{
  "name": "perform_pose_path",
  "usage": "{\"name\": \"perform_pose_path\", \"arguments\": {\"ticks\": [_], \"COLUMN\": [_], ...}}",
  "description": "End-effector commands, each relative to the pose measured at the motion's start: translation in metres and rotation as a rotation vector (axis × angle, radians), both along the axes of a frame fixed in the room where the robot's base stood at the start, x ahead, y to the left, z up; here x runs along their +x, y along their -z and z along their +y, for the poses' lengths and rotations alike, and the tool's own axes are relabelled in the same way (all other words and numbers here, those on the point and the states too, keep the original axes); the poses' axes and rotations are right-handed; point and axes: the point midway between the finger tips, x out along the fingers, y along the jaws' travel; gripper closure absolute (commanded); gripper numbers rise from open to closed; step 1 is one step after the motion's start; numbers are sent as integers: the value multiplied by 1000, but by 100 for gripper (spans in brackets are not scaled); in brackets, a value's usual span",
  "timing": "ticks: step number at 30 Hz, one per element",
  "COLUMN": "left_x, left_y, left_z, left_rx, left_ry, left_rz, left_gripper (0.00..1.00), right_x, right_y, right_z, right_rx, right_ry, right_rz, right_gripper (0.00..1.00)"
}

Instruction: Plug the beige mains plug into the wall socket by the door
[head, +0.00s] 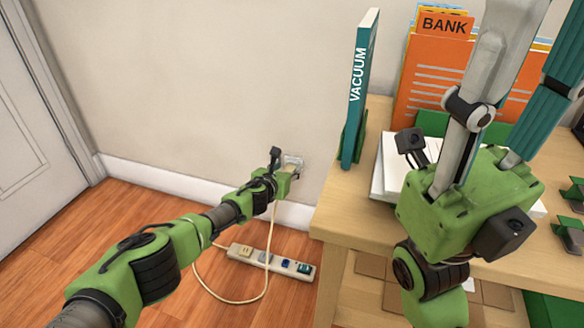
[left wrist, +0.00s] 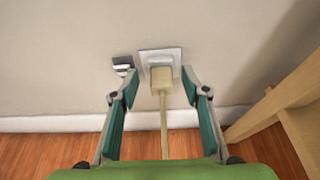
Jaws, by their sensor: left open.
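The beige plug (left wrist: 162,80) sits against the white wall socket (left wrist: 146,57), its front end hidden at the faceplate; I cannot tell how deep it is. The socket also shows in the head view (head: 294,160), low on the wall. My left gripper (head: 287,172) is at the socket. In the left wrist view its open fingers (left wrist: 160,80) stand either side of the plug, with gaps on both sides. The beige cord (left wrist: 163,125) runs back between them. My right gripper (head: 510,90) is large above the desk, its fingertips out of frame.
A beige power strip (head: 270,261) lies on the wooden floor with the cord looping beside it. The wooden desk (head: 338,210) stands right of the socket, bearing a teal VACUUM folder (head: 360,90) and orange BANK folder (head: 425,75). A door (head: 35,130) is at left.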

Motion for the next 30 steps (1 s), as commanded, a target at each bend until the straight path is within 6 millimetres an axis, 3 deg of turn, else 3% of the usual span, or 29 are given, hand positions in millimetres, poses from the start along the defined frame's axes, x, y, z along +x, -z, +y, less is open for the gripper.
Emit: {"name": "perform_pose_path", "arguments": {"ticks": [7, 21, 30], "left_x": [-19, -52, -62], "left_y": [8, -6, -11], "left_z": [6, 17, 21], "left_rx": [4, 0, 0], "left_ry": [2, 0, 0], "left_rz": [20, 21, 21], "left_gripper": [58, 58, 58], "right_x": [0, 0, 0], "right_y": [0, 0, 0], "right_z": [0, 0, 0], "right_rx": [0, 1, 0], "right_ry": [0, 0, 0], "right_rz": [0, 0, 0], "right_gripper": [60, 60, 60]}}
